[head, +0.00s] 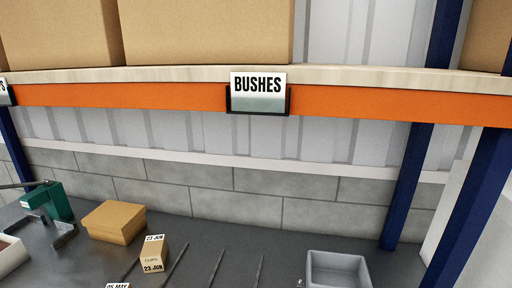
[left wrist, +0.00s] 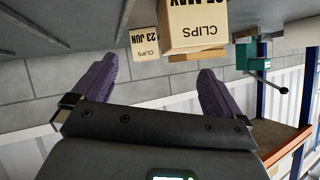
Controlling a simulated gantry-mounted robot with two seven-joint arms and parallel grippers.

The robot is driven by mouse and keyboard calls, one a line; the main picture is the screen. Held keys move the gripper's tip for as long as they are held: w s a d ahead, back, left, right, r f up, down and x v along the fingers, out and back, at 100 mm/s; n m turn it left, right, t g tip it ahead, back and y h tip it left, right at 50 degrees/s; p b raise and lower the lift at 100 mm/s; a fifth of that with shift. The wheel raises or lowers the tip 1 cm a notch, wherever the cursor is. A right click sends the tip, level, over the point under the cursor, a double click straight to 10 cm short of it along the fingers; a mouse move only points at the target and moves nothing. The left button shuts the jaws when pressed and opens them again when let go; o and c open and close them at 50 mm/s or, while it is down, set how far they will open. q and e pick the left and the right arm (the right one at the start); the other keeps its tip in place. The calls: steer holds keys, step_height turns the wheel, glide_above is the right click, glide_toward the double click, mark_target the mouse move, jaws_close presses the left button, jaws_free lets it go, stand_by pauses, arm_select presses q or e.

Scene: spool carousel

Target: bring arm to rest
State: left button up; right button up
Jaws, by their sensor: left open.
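My left gripper (left wrist: 157,66) shows in the left wrist view with its two purple fingers spread apart and nothing between them. That view is upside down. Beyond the fingertips are a carton marked CLIPS 23 JUN (left wrist: 146,44) and a larger-looking CLIPS carton with a MAY label (left wrist: 194,26). The 23 JUN carton (head: 152,255) also stands on the dark bench in the head view. Only the top of a box labelled 05 MAY (head: 117,286) shows at the bottom edge there. Neither gripper is in the head view. My right gripper is in neither view.
On the bench (head: 205,235) stand a brown box (head: 113,222), a green vise (head: 48,203), a white tray (head: 10,257) and a grey bin (head: 338,270). Dark strips lie between cartons and bin. An orange shelf beam (head: 350,105) with a BUSHES sign (head: 258,93) crosses above; blue posts (head: 405,185) stand right.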

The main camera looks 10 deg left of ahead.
arm_select(q)
steer(key=s+d+f+m+g+h, duration=0.1)
steer(key=s+d+f+m+g, duration=0.3)
steer(key=s, duration=0.9)
steer(key=s+d+f+m+g, duration=0.2)
steer(key=s+d+f+g, duration=0.3)
steer(key=s, duration=0.7)
steer(key=d+f+n+t+h, duration=0.1)
steer(key=d+f+n+h, duration=0.2)
steer(key=d, duration=0.7)
step_height(320, 180, up, 30)
steer(key=p, duration=2.8)
steer(key=shift+h+p, duration=0.35)
steer(key=shift+h, duration=0.05)
